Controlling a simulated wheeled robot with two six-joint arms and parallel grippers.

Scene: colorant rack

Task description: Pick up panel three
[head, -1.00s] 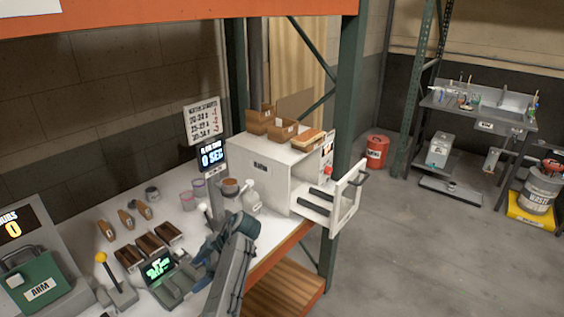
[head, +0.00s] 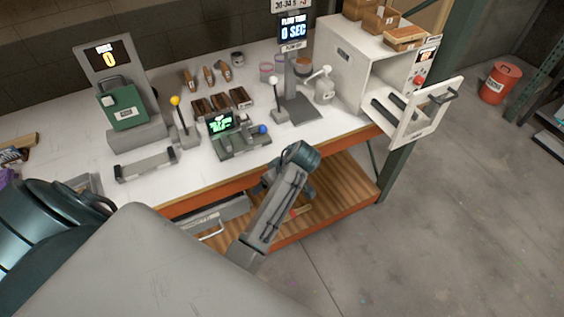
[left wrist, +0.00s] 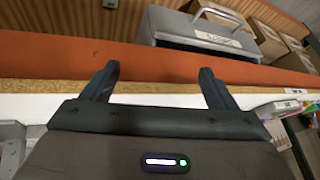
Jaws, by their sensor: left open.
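I cannot pick out which piece is panel three. Three small brown wooden pieces (head: 208,75) lie at the back of the white bench (head: 80,110), and three dark brown trays (head: 220,101) lie in front of them. Wooden-looking pieces (head: 18,142) also show at the left edge. My left gripper (left wrist: 157,88) is open and empty in the left wrist view, its fingers against an orange beam and a pale strip. In the head view my left arm fills the lower left and the gripper does not show. My right arm crosses the bench's front edge; its gripper cannot be made out.
A green-screen device (head: 238,140) and a yellow-knobbed lever (head: 182,125) stand mid-bench. A grey handled case (left wrist: 205,35) lies beyond the beam in the wrist view.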

